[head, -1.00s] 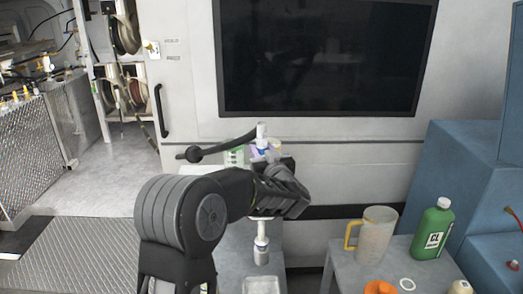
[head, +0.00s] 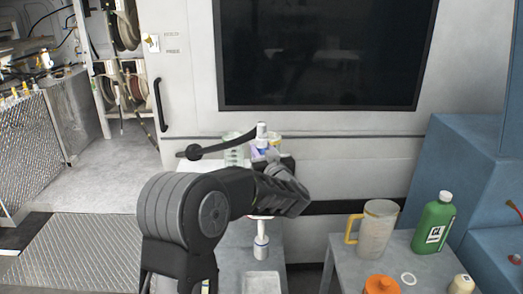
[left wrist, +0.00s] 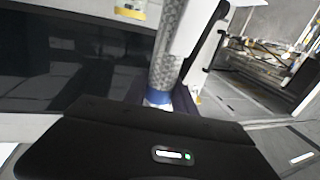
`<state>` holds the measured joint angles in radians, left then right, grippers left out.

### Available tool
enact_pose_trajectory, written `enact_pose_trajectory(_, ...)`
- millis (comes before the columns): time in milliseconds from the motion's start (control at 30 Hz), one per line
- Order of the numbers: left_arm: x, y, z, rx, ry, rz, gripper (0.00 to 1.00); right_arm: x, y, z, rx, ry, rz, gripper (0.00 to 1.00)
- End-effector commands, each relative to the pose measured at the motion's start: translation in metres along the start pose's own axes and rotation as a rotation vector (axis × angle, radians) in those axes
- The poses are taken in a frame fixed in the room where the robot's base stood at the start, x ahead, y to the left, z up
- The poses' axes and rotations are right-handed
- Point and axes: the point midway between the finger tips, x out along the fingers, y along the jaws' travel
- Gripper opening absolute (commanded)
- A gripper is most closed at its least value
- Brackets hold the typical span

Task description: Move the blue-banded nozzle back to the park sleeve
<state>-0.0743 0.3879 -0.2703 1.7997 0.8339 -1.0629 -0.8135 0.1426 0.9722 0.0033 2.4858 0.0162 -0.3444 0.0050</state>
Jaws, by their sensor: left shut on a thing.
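My left gripper (head: 280,190) is shut on the blue-banded nozzle (head: 262,131) above the narrow grey table. The nozzle's white top and blue band stand above the jaws, close to upright. A dark hose runs left from there to a black ball. In the left wrist view, the blue band (left wrist: 157,98) shows just beyond the gripper body, with a grey patterned length above it. A white upright cylinder (head: 261,250) shows directly below the gripper; I cannot tell whether it is the park sleeve or part of the nozzle. The fingertips are hidden. My right gripper is not in view.
A pale tray (head: 262,283) lies at the near end of the narrow table. A clear jug (head: 376,230), a green bottle (head: 434,224) and an orange lid (head: 381,285) stand on the right table. A green-tinted container (head: 234,150) stands behind the gripper.

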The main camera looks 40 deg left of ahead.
Motion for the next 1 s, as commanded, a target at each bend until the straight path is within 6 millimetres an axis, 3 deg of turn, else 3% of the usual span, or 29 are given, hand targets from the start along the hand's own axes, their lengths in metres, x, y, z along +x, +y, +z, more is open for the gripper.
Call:
enact_pose_trajectory(533,0.0001,-0.0001,0.0039,0.0,0.002,0.0,0.0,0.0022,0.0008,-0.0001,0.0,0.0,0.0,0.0)
enact_pose_trajectory(567,0.0001,-0.0001,0.004,0.0,0.002,0.0,0.33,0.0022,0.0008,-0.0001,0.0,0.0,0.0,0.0)
enact_pose_trajectory(833,0.0,-0.0001,0.0046,0.0,0.0,0.0,0.55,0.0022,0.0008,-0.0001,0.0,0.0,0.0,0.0)
enact_pose_trajectory(1000,0.0,0.0,0.0046,0.0,0.0,0.0,0.57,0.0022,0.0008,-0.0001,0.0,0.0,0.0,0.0)
